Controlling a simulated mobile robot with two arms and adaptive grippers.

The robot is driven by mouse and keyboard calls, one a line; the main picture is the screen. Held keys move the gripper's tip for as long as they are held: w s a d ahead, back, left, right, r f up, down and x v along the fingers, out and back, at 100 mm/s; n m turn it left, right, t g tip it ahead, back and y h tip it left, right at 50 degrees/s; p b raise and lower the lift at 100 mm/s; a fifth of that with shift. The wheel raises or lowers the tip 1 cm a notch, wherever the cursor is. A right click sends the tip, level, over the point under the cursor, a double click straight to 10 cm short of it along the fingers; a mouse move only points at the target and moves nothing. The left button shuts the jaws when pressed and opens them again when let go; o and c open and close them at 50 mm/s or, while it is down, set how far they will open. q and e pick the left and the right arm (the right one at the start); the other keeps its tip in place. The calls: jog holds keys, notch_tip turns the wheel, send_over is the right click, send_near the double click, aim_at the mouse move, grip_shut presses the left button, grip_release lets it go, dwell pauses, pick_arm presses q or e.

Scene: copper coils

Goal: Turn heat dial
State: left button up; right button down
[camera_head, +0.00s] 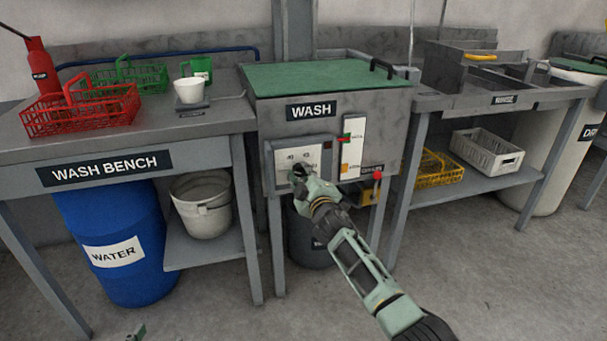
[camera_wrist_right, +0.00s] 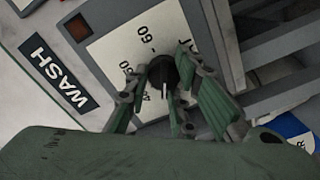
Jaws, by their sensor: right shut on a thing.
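The heat dial (camera_wrist_right: 163,72) is a black round knob with a white pointer mark on a pale plate (camera_head: 285,154) with printed numbers. The plate is on the front of the grey wash tank (camera_head: 268,113). My right gripper (camera_head: 297,172) is at the dial and hides most of it in the head view. In the right wrist view the gripper's green fingers (camera_wrist_right: 172,97) are on both sides of the knob, shut on it. Numbers such as 60 and 50 show around the knob.
A white gauge strip (camera_head: 352,145) and a red-topped drain lever (camera_head: 377,176) are right of the dial. The tank's green lid (camera_head: 322,75) is closed. The wash bench (camera_head: 205,152) stands left, with a red basket (camera_head: 80,112) on it. Open floor lies in front.

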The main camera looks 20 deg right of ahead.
jog(key=n, duration=0.2)
jog(key=r+n, duration=0.1)
jog(key=n, duration=0.2)
jog(key=shift+w, duration=0.1)
pick_arm(q)
jog(key=shift+s+a+f+g, duration=0.15)
jog(key=shift+s+f+g, duration=0.15)
jog(key=shift+f, duration=0.25)
jog(key=shift+s+a+f+g, duration=0.1)
jog(key=shift+s+f+g, duration=0.15)
jog(key=shift+f, duration=0.25)
pick_arm(e)
jog(key=shift+n, duration=0.8)
pick_arm(q)
jog(key=shift+s+f, duration=0.1)
pick_arm(e)
jog(key=shift+a, duration=0.1)
jog(key=c, duration=1.6)
grip_release()
jog(key=shift+a, duration=0.1)
jog(key=shift+a+f, duration=0.1)
jog(key=shift+f, duration=0.15)
jog(key=s, duration=1.2)
jog(key=shift+r, duration=0.1)
